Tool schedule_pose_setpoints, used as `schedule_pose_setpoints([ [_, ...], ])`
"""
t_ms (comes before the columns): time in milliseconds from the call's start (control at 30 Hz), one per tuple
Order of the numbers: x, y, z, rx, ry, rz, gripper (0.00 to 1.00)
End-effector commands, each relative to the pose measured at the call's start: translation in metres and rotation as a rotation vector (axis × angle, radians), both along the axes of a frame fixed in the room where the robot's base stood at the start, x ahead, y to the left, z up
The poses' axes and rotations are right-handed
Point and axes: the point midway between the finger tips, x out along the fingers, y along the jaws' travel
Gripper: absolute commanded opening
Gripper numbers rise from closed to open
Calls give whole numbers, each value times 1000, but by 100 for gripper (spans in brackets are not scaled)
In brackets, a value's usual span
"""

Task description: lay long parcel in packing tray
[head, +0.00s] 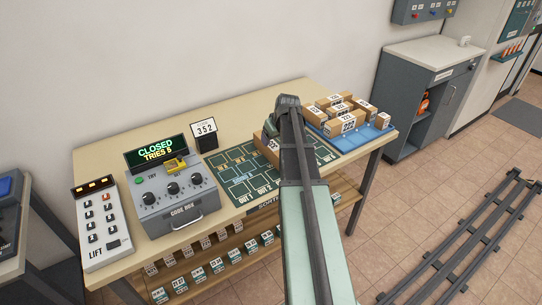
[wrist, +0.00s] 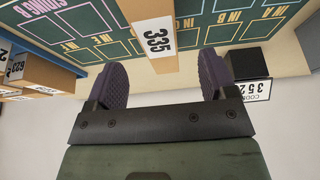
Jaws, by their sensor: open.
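A brown parcel with a white label reading 335 (wrist: 158,40) lies on the green sorting mat (wrist: 208,31). It shows partly in the head view (head: 267,146), behind my arm. I cannot tell its full length. My gripper (wrist: 162,64) is open, with its purple finger pads apart on either side of the parcel's near end in the wrist view. I cannot tell how deep the parcel is between them. In the head view my arm mostly hides the gripper. A blue tray (head: 376,135) at the table's right end holds several brown parcels; whether it is the packing tray is unclear.
A sign reading 352 (head: 205,131) stands at the mat's back edge, close to my gripper. The grey code box (head: 172,200), reading CLOSED TRIES 5, and the lift panel (head: 102,226) stand at left. A lower shelf (head: 213,267) holds several labelled items.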

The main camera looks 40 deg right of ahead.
Motion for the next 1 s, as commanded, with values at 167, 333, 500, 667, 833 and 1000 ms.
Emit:
schedule_pose_setpoints([
  [167,11,-2,-31,1,-1,-2,78],
  [333,14,-3,-38,1,-1,-3,78],
  [500,26,-7,-73,1,-1,-3,78],
  [667,30,-6,-77,1,-1,-3,78],
  [833,30,-6,-74,1,-1,-3,72],
  [1000,30,-6,-74,1,-2,-3,46],
])
